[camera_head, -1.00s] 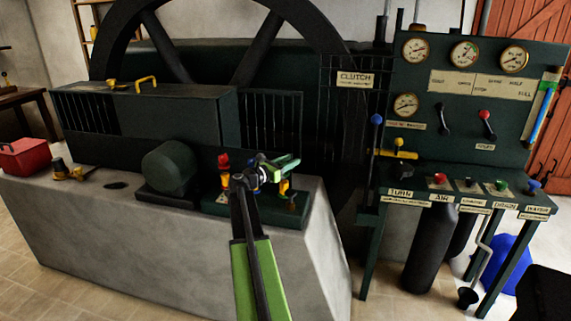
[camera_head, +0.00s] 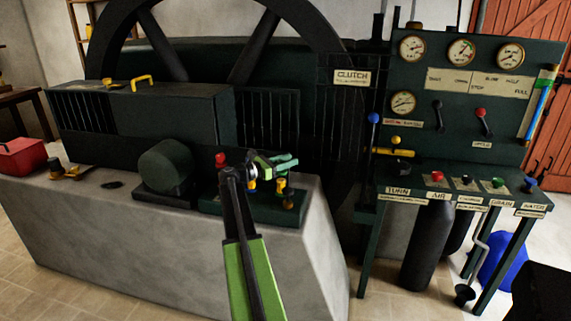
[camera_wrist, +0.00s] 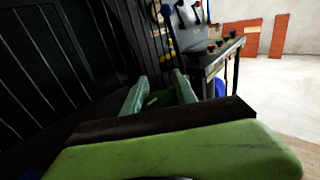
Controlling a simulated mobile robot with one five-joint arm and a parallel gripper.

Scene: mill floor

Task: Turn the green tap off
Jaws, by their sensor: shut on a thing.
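The green tap's handle (camera_wrist: 162,98) shows as a bright green piece between the two pale green fingers of my gripper (camera_wrist: 160,82) in the wrist view. My gripper (camera_head: 288,161) is shut on it, above the dark green base (camera_head: 262,210) on the concrete block. In the head view my gripper and arm hide most of the green tap, so its angle cannot be told. A red knob (camera_head: 220,158) stands just left of my gripper. Yellow and brass fittings (camera_head: 281,187) stand under the fingers.
A rounded dark green housing (camera_head: 166,167) and a big flywheel (camera_head: 252,45) are close by on the left and behind. A control panel (camera_head: 460,88) with gauges and levers stands on the right. A red toolbox (camera_head: 20,157) sits at the far left.

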